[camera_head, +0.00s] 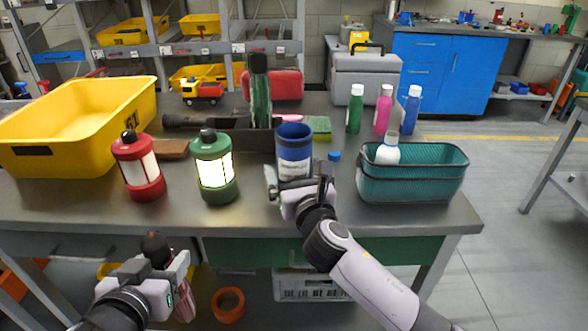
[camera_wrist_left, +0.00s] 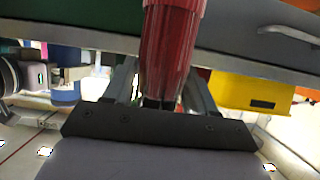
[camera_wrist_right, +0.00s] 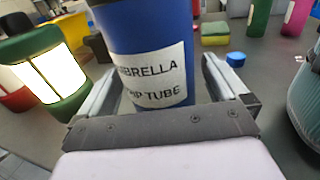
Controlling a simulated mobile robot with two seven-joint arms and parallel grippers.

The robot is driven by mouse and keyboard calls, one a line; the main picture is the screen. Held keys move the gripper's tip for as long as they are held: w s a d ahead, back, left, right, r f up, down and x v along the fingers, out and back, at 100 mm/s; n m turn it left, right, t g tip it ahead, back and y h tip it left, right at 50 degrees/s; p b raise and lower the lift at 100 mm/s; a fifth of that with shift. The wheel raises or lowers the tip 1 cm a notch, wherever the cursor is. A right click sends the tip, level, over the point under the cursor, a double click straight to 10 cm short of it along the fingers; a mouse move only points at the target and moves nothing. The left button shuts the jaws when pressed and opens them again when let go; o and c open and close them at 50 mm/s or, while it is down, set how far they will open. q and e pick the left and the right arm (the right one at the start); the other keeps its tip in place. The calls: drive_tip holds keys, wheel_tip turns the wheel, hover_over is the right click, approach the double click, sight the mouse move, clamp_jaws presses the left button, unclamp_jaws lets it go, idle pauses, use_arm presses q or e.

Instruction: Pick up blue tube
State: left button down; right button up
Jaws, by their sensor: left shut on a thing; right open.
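The blue tube (camera_head: 294,155) stands upright on the table, with a white label reading "umbrella" and "tube"; it also fills the middle of the right wrist view (camera_wrist_right: 150,60). My right gripper (camera_head: 300,185) is open at the tube's front, low down. In the right wrist view its fingers (camera_wrist_right: 165,95) lie to either side of the tube, and I cannot tell whether they touch it. My left gripper (camera_head: 172,275) is shut on a red folded umbrella (camera_wrist_left: 172,45), below and in front of the table's edge.
Green (camera_head: 214,168) and red (camera_head: 138,167) lanterns stand left of the tube. A teal basket (camera_head: 410,185) holding a white bottle is at right, a small blue cap (camera_head: 334,156) between. A yellow bin (camera_head: 60,150) is far left.

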sight(148, 250)
drive_tip(key=shift+w+a, duration=0.15)
drive_tip(key=shift+w, duration=0.35)
drive_tip(key=c, duration=1.1)
drive_tip(key=shift+r, duration=0.1)
use_arm(q)
wheel_tip(148, 250, up, 5)
drive_tip(key=p, duration=0.4)
drive_tip(key=shift+f+p, duration=0.2)
drive_tip(key=shift+p, duration=0.1)
use_arm(e)
wheel_tip(148, 250, up, 20)
use_arm(q)
drive_tip(key=shift+r, duration=0.1)
